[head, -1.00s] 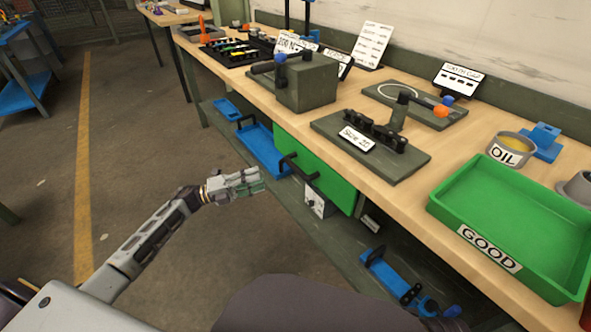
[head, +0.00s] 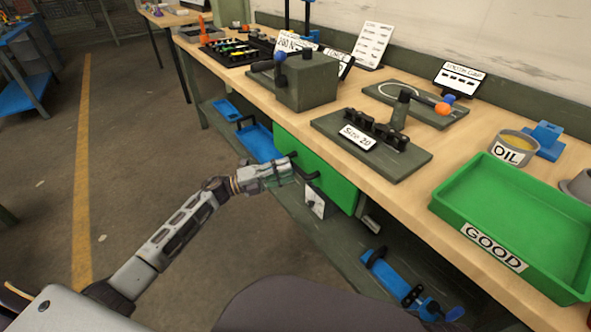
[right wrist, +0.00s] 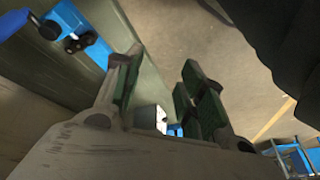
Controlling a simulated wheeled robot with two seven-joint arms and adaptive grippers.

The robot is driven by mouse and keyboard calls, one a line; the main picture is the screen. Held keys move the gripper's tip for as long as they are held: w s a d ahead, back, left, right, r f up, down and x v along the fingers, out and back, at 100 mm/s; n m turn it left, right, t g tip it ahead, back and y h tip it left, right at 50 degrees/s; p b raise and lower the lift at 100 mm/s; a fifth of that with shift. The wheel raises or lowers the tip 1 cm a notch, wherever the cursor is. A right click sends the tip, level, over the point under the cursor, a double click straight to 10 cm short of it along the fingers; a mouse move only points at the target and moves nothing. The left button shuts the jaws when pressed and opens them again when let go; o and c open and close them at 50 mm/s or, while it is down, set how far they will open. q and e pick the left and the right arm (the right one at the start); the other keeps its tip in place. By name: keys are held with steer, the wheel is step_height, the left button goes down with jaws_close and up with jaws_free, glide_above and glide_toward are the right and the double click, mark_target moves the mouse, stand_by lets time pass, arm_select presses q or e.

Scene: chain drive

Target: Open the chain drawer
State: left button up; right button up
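The green drawer front (head: 325,170), likely the chain drawer, sits under the workbench top and looks shut. Its black bar handle (head: 309,176) is on the front. My left gripper (head: 288,172) is at the handle in the head view, its fingertips overlapping the handle's near side. I cannot tell whether the fingers are around the handle or closed on it. My right gripper (right wrist: 158,95) shows in the right wrist view with its two green-padded fingers apart and nothing between them.
The bench carries a green GOOD tray (head: 456,213), an oil tin (head: 514,150) and a Size 20 fixture (head: 330,127). Blue items and a white-fronted box (head: 315,203) are on the lower shelf (head: 338,240). The floor (head: 130,160) to the left is clear.

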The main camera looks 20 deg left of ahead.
mark_target(295, 168)
arm_select(q)
steer(key=shift+x, duration=1.95)
steer(key=shift+s, duration=0.1)
jaws_close()
